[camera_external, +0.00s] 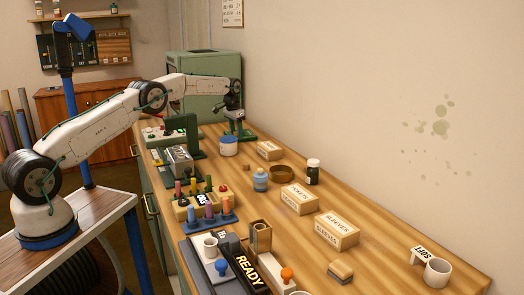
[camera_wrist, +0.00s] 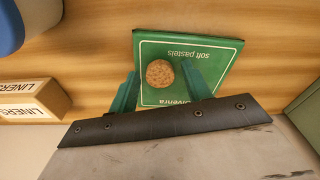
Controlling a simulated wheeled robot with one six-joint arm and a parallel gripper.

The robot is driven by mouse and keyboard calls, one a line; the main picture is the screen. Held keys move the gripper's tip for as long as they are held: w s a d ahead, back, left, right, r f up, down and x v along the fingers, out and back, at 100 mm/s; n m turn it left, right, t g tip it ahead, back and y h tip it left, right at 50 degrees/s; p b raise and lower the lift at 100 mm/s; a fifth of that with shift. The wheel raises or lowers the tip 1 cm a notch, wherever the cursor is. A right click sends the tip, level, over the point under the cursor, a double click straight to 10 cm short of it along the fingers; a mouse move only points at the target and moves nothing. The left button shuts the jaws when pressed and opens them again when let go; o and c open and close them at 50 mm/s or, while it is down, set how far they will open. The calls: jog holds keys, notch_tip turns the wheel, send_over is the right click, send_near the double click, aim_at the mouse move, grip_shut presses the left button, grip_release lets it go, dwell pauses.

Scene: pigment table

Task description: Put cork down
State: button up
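The cork (camera_wrist: 160,73) shows in the wrist view as a round, speckled brown disc. It appears over the green "soft pastels" box (camera_wrist: 205,47), between my gripper's two green fingers. Whether it rests on the box or sits just above it is hard to tell. In the external view my gripper (camera_external: 238,121) points down at the far end of the table, over the green box (camera_external: 243,134). The cork cannot be made out there.
A blue-and-white tub (camera_external: 228,146) stands close in front of my gripper. A "LINERS" box (camera_wrist: 31,99) lies left in the wrist view. A green cabinet (camera_external: 205,65) stands behind my gripper. Cartons, a brown ring dish (camera_external: 281,171) and a dark bottle (camera_external: 312,172) stand nearer.

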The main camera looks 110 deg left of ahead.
jog(key=shift+r, duration=0.15)
notch_tip(320, 180, up, 12)
jog(key=d, duration=0.1)
jog(key=shift+s, duration=0.45)
jog(key=shift+d, duration=0.1)
